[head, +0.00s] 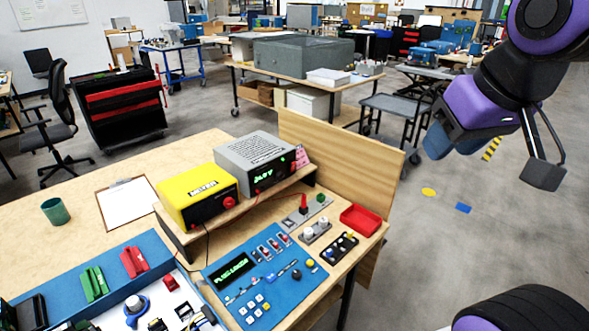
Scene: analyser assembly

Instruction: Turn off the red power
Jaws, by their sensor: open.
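A red upright switch or lever (304,203) stands on a small grey plate at the right end of the workbench, below the wooden shelf. A green button (321,199) sits beside it on the same plate. I cannot tell which position the red one is in. A blue control panel (240,305) with several small red-topped switches (273,243) and a green-lit display lies to the left. My gripper (492,163) is at the upper right, open and empty, its two fingers wide apart. It hangs over the floor, well right of the bench and apart from everything on it.
A yellow meter (198,193) and a grey powered unit (256,160) with lit green digits stand on the shelf. A red tray (360,220) is at the bench's right edge, before an upright wooden board (340,160). Black and grey knob boxes lie nearby.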

